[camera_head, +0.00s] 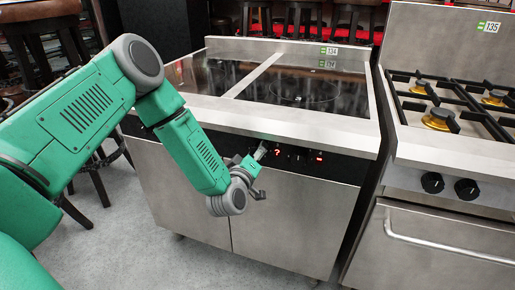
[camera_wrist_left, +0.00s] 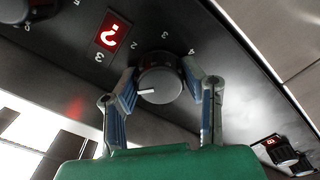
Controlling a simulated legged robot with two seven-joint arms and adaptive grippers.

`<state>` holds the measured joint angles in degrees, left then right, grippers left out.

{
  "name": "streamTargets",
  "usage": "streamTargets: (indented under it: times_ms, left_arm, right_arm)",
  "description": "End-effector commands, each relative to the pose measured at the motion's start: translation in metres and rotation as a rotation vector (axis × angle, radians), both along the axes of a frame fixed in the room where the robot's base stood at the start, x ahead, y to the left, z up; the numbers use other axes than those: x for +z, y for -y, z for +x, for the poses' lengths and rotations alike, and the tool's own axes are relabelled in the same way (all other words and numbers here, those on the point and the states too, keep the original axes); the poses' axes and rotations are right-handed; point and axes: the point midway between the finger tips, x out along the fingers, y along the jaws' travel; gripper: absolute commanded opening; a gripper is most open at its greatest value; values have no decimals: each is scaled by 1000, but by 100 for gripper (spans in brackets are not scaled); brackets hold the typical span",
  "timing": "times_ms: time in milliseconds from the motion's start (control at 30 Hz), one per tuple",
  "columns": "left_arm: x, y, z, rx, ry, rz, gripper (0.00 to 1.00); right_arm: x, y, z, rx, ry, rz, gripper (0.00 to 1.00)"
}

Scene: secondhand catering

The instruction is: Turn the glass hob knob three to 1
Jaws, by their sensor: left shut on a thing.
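The glass hob (camera_head: 300,88) is a steel range with a black glass top and a dark front control strip. My left gripper (camera_head: 258,168) is at the strip, left of a lit red display (camera_head: 277,152). In the left wrist view its two fingers (camera_wrist_left: 160,88) stand on either side of a round grey-black knob (camera_wrist_left: 163,74), shut on it. The knob's white pointer line points left and slightly down in that view. Printed digits ring the knob. I cannot tell which numbered knob this is. My right gripper is not in view.
Another knob (camera_wrist_left: 20,8) is at the upper left of the wrist view, and one (camera_wrist_left: 284,155) is at the lower right beside a small red display. A gas range (camera_head: 450,155) with black knobs stands to the right. Floor (camera_head: 120,230) is clear in front.

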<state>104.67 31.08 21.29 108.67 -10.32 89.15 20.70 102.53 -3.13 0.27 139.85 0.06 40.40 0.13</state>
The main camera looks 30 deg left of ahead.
Motion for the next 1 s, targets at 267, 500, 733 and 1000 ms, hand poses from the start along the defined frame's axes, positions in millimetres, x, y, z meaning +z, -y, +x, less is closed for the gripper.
streamTargets:
  times_ms: [267,500,733,1000]
  left_arm:
    - [-5,0,-3,-2,-44,119,8]
    - [-7,0,-3,-2,-54,154,8]
    - [-7,0,-3,-2,-56,156,8]
    - [-6,0,-3,-1,-52,155,57]
  right_arm:
    - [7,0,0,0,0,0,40]
    - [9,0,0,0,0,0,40]
    - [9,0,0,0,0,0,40]
    - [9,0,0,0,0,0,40]
